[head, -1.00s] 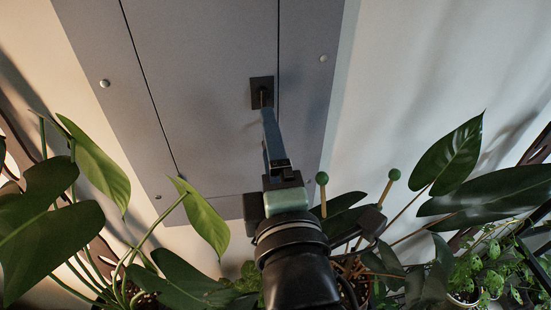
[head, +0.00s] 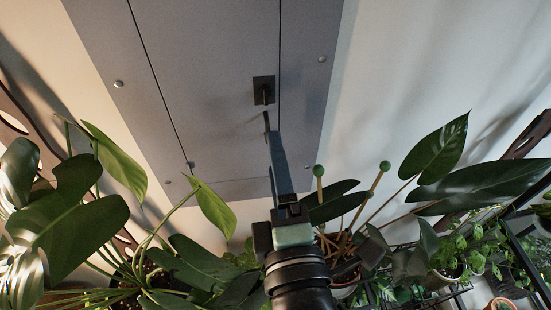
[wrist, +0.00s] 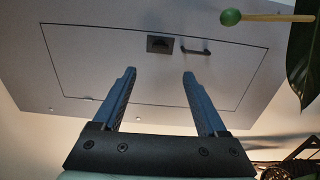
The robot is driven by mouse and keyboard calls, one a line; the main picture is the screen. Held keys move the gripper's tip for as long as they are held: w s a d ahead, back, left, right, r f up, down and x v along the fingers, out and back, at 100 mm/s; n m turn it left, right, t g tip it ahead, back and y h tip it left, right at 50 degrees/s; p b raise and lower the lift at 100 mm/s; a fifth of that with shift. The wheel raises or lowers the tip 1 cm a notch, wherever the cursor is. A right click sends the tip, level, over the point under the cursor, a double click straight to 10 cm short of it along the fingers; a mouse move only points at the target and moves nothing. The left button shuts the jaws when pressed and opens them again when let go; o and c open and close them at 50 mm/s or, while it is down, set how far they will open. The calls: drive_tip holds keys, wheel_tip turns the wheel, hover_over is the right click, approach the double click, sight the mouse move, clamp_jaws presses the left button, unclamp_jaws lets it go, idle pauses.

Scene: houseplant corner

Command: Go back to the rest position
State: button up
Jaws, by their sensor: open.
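My gripper (head: 268,128) points up at a grey wall panel (head: 215,60) in the head view. Its tips are just below a dark square plate (head: 263,90) on the panel, apart from it in the picture. In the wrist view my gripper (wrist: 159,75) shows two blue fingers spread wide, with nothing between them. Beyond them, the panel (wrist: 75,70) has a thin dark outline of a door. The dark square plate (wrist: 160,44) and a short dark bar handle (wrist: 195,50) sit near the outline's far edge. The door looks flush with the panel.
Large-leaved plants stand on the left (head: 70,215) and right (head: 440,150), close to my arm. Green-tipped stakes (head: 371,195) rise right of my gripper; one green ball (wrist: 231,17) shows in the wrist view. A pale wall (head: 430,70) lies beyond.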

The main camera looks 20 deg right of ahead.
drive_tip(key=w+a+r+m+t+y+b, duration=0.1)
drive_tip(key=w+a+r+m+t+b, duration=0.15)
drive_tip(key=r, duration=0.45)
drive_tip(key=w+a+r+m+t+y+b, duration=0.1)
drive_tip(key=w+a+r+m+t, duration=0.1)
drive_tip(key=r+m, duration=0.3)
drive_tip(key=s+a+r+m+t+y+b, duration=0.1)
drive_tip(key=s+a+r+m+t, duration=0.1)
drive_tip(key=r, duration=0.7)
drive_tip(key=s+a+r+m+t+y+b, duration=0.1)
drive_tip(key=s+a+r+m+t+y, duration=0.1)
drive_tip(key=a+r+m, duration=0.3)
wheel_tip(320, 180, up, 5)
drive_tip(key=shift+a+f+t, duration=0.2)
drive_tip(key=shift+a+t, duration=0.2)
drive_tip(key=shift+t, duration=0.35)
drive_tip(key=shift+s+m, duration=0.1)
drive_tip(key=shift+m, duration=0.15)
